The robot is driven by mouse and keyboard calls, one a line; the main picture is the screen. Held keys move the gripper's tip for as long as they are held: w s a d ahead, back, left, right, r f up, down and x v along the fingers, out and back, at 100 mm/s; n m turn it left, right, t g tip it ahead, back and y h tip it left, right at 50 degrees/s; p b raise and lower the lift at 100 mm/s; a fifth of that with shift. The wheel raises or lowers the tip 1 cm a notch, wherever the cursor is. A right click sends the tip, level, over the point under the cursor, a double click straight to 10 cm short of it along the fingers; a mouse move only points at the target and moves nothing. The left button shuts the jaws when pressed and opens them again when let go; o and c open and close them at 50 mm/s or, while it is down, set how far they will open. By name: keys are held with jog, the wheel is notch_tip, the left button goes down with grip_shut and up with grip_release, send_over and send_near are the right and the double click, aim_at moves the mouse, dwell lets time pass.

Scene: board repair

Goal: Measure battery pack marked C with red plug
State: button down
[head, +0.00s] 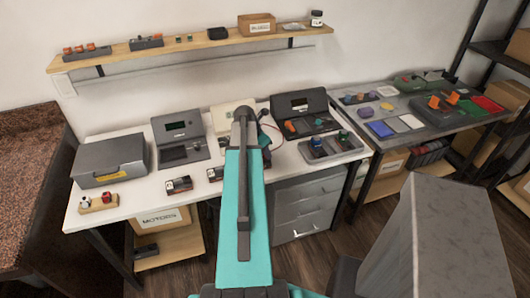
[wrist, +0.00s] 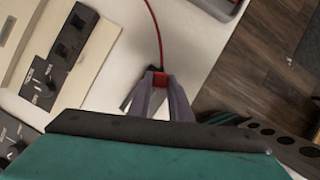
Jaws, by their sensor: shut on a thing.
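My gripper (wrist: 161,92) is shut on the red plug (wrist: 160,78) in the wrist view. A red cable (wrist: 157,30) runs from the plug up out of the picture; it also shows in the head view (head: 272,128). A small dark and grey thing (wrist: 140,88) lies on the table beside or under the plug; I cannot tell if they touch. In the head view my arm hides the gripper and plug. Two small dark battery packs (head: 178,185) (head: 215,173) lie along the table's front. Their letters are too small to read.
A cream device (head: 226,112) stands behind my arm; a cream panel with dark modules (wrist: 70,45) is left in the wrist view. A grey device (head: 180,140), an open dark case (head: 302,112) and a parts tray (head: 330,148) share the white table (head: 135,200).

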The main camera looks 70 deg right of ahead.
jog(key=shift+f, duration=0.1)
jog(key=c, duration=1.3)
grip_release()
jog(key=shift+o, duration=0.2)
jog(key=shift+r+p, duration=1.4)
jog(key=shift+r, duration=0.25)
jog(key=shift+r+p, duration=2.2)
jog(key=shift+r, duration=0.7)
